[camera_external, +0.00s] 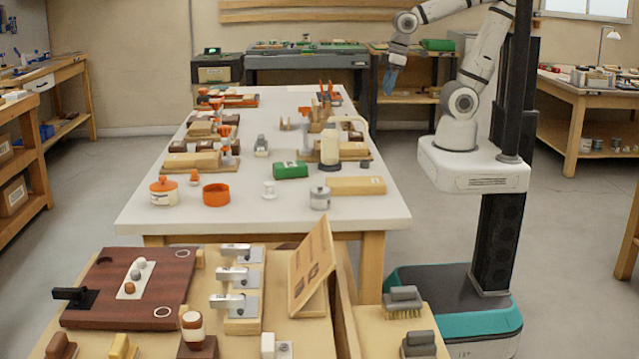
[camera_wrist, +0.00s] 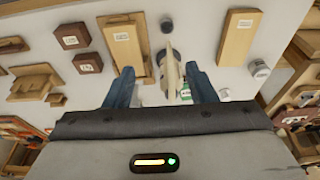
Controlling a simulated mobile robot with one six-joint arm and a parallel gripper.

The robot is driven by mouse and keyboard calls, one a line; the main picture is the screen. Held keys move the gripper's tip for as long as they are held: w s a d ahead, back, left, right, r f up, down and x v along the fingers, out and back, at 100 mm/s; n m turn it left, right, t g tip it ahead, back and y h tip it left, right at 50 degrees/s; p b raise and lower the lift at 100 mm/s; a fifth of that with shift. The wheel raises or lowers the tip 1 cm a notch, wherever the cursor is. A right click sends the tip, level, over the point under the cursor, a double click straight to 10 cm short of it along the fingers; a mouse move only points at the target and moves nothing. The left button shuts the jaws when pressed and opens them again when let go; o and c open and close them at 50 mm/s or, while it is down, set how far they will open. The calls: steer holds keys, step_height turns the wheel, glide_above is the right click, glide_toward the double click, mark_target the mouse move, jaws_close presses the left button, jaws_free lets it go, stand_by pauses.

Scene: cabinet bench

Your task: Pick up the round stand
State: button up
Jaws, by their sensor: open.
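I cannot tell for sure which item is the round stand. My gripper (camera_external: 388,82) is raised high beyond the table's right side, far from that piece. In the wrist view my gripper (camera_wrist: 161,84) has its two blue fingers apart, with nothing held between them.
A tall cream bottle-like item (camera_external: 330,150), a green box (camera_external: 290,170), an orange ring (camera_external: 216,195), a grey-lidded jar (camera_external: 320,198) and a wooden block (camera_external: 356,186) crowd the table. A slanted board (camera_external: 311,265) stands on the nearer bench. The table's front strip is clear.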

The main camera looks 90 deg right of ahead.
steer(key=w+a+n, duration=0.1)
steer(key=w+a, duration=0.2)
steer(key=w, duration=0.6)
steer(key=n+y+b, duration=0.1)
steer(key=n, duration=0.2)
glide_above(271, 183)
steer(key=s+d, duration=0.1)
steer(key=s, duration=0.1)
step_height(271, 183, down, 16)
steer(key=shift+p+x, duration=0.55)
steer(key=shift+x, duration=3.45)
steer(key=shift+w+a, duration=0.1)
steer(key=shift+a, duration=0.05)
steer(key=shift+c, duration=0.4)
steer(key=c, duration=0.9)
